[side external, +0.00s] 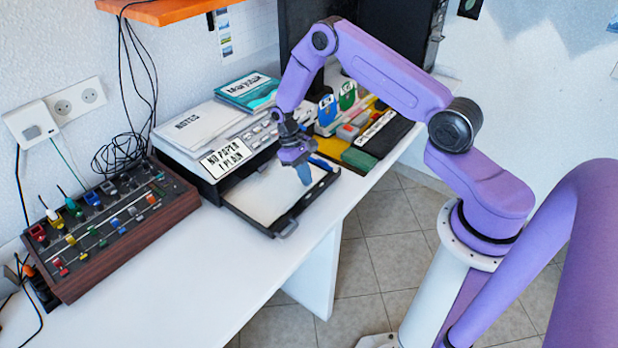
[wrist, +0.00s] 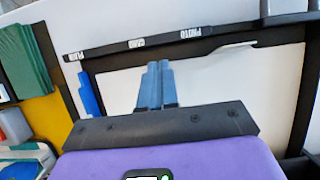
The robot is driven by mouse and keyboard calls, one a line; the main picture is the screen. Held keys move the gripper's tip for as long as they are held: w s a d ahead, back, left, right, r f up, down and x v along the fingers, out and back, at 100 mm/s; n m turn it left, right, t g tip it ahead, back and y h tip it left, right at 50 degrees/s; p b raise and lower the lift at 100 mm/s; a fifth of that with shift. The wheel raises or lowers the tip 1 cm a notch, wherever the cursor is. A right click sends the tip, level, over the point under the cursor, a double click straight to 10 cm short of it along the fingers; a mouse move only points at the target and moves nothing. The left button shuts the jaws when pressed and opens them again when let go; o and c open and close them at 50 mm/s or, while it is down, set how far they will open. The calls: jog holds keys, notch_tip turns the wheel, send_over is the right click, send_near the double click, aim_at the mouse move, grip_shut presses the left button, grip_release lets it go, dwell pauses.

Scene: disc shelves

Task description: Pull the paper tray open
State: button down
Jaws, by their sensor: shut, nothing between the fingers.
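The paper tray (side external: 313,203) is a dark shallow tray sticking out from the front of the printer (side external: 192,157). White paper (side external: 262,194) lies in it, and a small handle (side external: 289,229) shows at its outer edge. In the wrist view, a dark tray strip (wrist: 130,46) carries the words plain, card and photo. My gripper (side external: 305,178) points down over the tray with its blue fingers together and empty. The fingers (wrist: 157,86) appear over the white paper in the wrist view. I cannot tell their exact height or whether they touch it.
A wood-sided control panel (side external: 110,225) with coloured switches stands left of the printer. A small blue piece (wrist: 89,96) lies along one tray side. The front-left table (side external: 180,305) is clear.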

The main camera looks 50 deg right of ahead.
jog(key=shift+s, duration=0.7)
jog(key=shift+s, duration=2.4)
jog(key=shift+w, duration=0.1)
